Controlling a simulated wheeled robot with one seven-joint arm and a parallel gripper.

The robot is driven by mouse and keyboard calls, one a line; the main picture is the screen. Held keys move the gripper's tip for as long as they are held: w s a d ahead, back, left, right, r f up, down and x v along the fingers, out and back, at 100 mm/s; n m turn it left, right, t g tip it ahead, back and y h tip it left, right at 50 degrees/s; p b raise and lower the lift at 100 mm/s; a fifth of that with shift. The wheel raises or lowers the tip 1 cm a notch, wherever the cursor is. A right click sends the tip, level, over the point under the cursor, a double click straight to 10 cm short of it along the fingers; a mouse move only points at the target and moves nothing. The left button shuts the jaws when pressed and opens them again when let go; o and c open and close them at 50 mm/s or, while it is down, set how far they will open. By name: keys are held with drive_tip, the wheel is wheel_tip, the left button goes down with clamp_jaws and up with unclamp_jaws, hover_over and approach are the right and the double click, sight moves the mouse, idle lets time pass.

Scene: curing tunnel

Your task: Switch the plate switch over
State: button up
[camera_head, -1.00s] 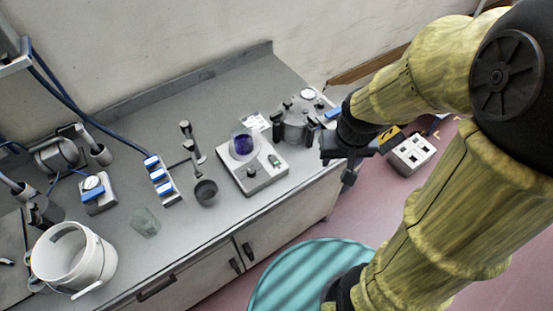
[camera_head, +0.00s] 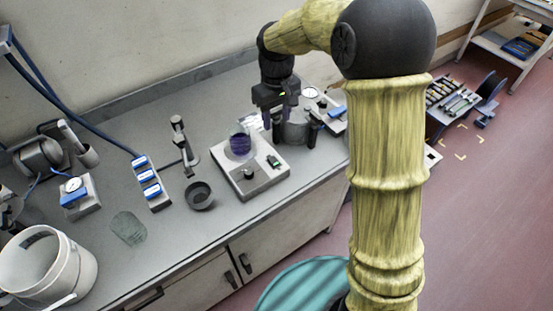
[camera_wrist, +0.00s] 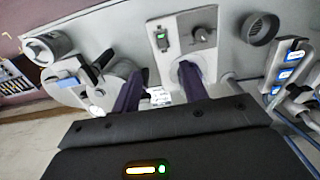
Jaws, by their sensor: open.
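The hot plate (camera_head: 262,186) is a pale box on the bench, also seen in the wrist view (camera_wrist: 178,20). Its plate switch (camera_head: 273,161) is a small green rocker in a dark frame, at upper left on the plate's face in the wrist view (camera_wrist: 162,40). A dark knob (camera_head: 248,173) sits beside it, and a beaker of purple liquid (camera_head: 240,145) stands on the plate. My gripper (camera_head: 274,122) is above the bench, behind the plate and left of the metal pot. In the wrist view my gripper (camera_wrist: 160,76) has its fingers apart, with nothing seen held; the switch lies beyond them, untouched.
The metal pot (camera_head: 296,132) stands close to my gripper's right. A dark round cup (camera_head: 200,196), a stand (camera_head: 184,145) and a strip of blue switches (camera_head: 152,184) are left of the plate. Bare bench (camera_head: 190,238) lies in front.

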sight(276, 164)
drive_tip(key=shift+a, duration=0.1)
wheel_tip(276, 164, down, 17)
drive_tip(key=shift+s+f+p, duration=0.15)
drive_tip(key=shift+f+p, duration=0.05)
drive_tip(key=shift+p, duration=0.75)
